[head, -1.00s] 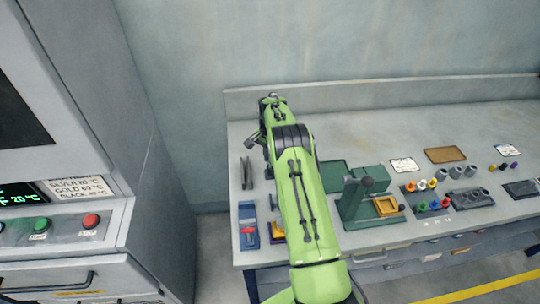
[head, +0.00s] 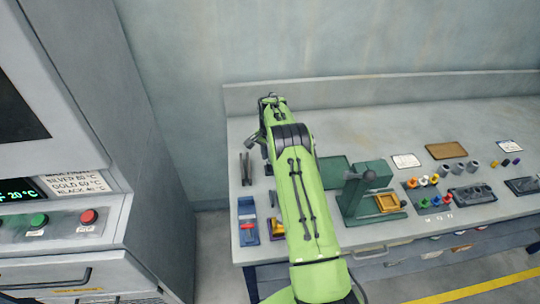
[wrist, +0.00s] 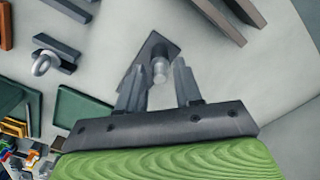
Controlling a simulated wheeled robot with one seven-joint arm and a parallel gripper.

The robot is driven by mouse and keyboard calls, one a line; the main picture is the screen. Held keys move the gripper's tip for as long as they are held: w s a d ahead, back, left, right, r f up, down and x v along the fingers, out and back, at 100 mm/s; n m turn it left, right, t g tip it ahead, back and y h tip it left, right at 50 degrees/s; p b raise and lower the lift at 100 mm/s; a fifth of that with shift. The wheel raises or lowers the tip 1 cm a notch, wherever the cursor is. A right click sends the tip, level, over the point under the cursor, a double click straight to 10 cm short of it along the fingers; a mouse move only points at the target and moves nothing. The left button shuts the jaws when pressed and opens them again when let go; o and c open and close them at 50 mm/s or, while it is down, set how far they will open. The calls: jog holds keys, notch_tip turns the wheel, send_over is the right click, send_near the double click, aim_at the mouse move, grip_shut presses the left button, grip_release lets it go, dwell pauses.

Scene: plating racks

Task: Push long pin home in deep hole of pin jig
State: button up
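In the wrist view my gripper (wrist: 158,82) has its two grey fingers spread apart. A silver long pin (wrist: 160,68) stands in the dark pin jig (wrist: 148,50), a flat plate on the bench. The pin shows in the gap between the fingers, with space visible on both sides. I cannot tell how deep the pin sits, and the hole itself is hidden. In the head view my green arm covers the jig and pin, and the fingertips are not clearly visible.
A grey block with a ring (wrist: 43,62) and a green plate (wrist: 82,108) lie left of the jig in the wrist view. Dark bars (wrist: 212,20) lie at the upper right. In the head view a green press (head: 362,190) stands right of my arm.

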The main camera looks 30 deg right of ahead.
jog(key=shift+o, duration=0.4)
jog(key=shift+r, duration=0.15)
notch_tip(320, 180, up, 16)
jog(key=p, duration=0.2)
jog(key=shift+f, duration=0.2)
